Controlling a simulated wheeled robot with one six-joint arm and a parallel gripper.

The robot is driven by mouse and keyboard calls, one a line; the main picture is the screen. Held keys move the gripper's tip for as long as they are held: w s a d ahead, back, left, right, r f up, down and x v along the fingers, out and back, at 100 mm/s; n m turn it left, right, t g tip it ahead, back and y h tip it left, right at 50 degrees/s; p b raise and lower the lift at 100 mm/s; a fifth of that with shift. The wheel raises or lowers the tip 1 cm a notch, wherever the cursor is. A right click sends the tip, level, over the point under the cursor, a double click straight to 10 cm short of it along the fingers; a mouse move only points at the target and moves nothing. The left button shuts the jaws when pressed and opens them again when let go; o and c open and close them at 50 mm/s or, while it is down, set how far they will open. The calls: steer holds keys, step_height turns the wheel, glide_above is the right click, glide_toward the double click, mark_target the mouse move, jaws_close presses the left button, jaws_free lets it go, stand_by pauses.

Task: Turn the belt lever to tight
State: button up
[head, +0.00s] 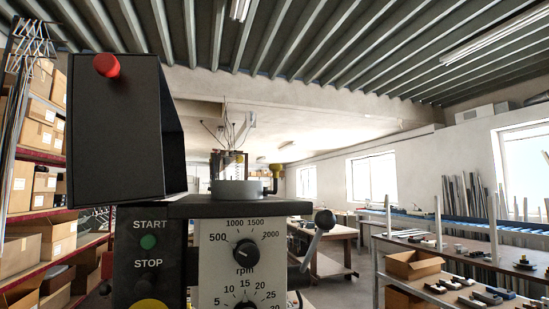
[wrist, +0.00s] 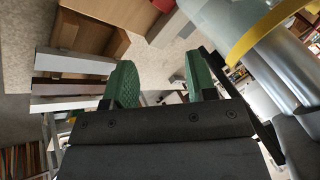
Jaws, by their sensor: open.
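A machine head fills the middle of the head view, with a white dial panel (head: 243,262) marked in rpm on its front. A short grey lever with a round dark knob (head: 325,219) sticks out at the right side of the panel, tilted up and to the right. No label for tight or loose is readable beside it. My gripper (wrist: 162,84) shows in the wrist view with its two green fingers apart and nothing between them. It is not visible in the head view. I cannot make out the lever in the wrist view.
A dark box with a red button (head: 106,65) stands at the upper left, above a START/STOP panel (head: 149,255). Shelves with cardboard boxes (head: 40,130) line the left. Benches with metal parts and an open carton (head: 413,264) stand right. Open floor shows between the benches.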

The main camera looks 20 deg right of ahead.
mark_target(271, 165)
steer(key=w+d+r+m+t+p, duration=0.15)
steer(key=d+r+m, duration=0.25)
steer(key=r, duration=0.5)
steer(key=w+d+r+m+t+y+p, duration=0.1)
steer(key=w+d+r+m+t, duration=0.25)
steer(key=r, duration=0.45)
steer(key=w+d+r+m+t+p, duration=0.1)
steer(key=w+d+r+m, duration=0.1)
steer(key=d+r+m, duration=0.5)
steer(key=s+a+r+m+t+y, duration=0.1)
steer(key=s+a+r+m+y, duration=0.15)
steer(key=r, duration=0.45)
steer(key=s+a+r+m+y, duration=0.1)
steer(key=a+r+m+y, duration=0.2)
steer(key=r, duration=0.5)
steer(key=s+a+r+m+t+y, duration=0.1)
steer(key=s+a+r+y, duration=0.15)
steer(key=a+r, duration=0.35)
steer(key=shift+y, duration=0.3)
steer(key=x, duration=0.4)
steer(key=r+p+x, duration=0.1)
steer(key=x, duration=0.3)
steer(key=d+p+x, duration=0.1)
steer(key=x, duration=0.3)
steer(key=shift+w+a+r, duration=0.25)
steer(key=shift+w+a, duration=0.05)
steer(key=shift+w, duration=0.3)
steer(key=shift+c, duration=0.5)
jaws_close()
